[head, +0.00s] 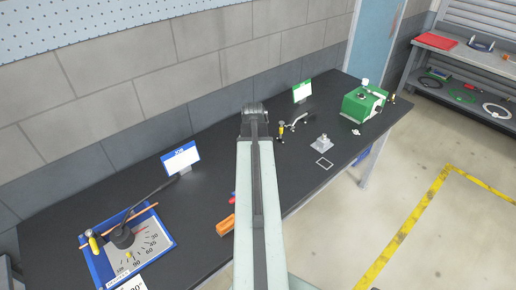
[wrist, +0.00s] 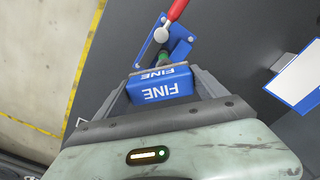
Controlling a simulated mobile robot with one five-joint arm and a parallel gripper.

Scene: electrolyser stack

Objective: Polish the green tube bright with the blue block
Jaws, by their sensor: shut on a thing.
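In the wrist view my gripper (wrist: 160,80) is shut on the blue block (wrist: 165,92), which is marked FINE on its faces. Just beyond the block a short piece of the green tube (wrist: 162,56) shows in front of a blue clamp (wrist: 150,42) with a red handle (wrist: 177,9). The block's far edge is close to the tube or overlaps it in view; I cannot tell whether they touch. The rest of the tube is hidden by the block. In the head view my arm hides the gripper, block and tube.
The black bench (head: 205,215) carries a blue-framed dial board (head: 165,243) at left, a JOB sign (head: 181,158), an orange block (head: 226,225), a small grey fixture (head: 322,143) and a green machine (head: 364,104).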

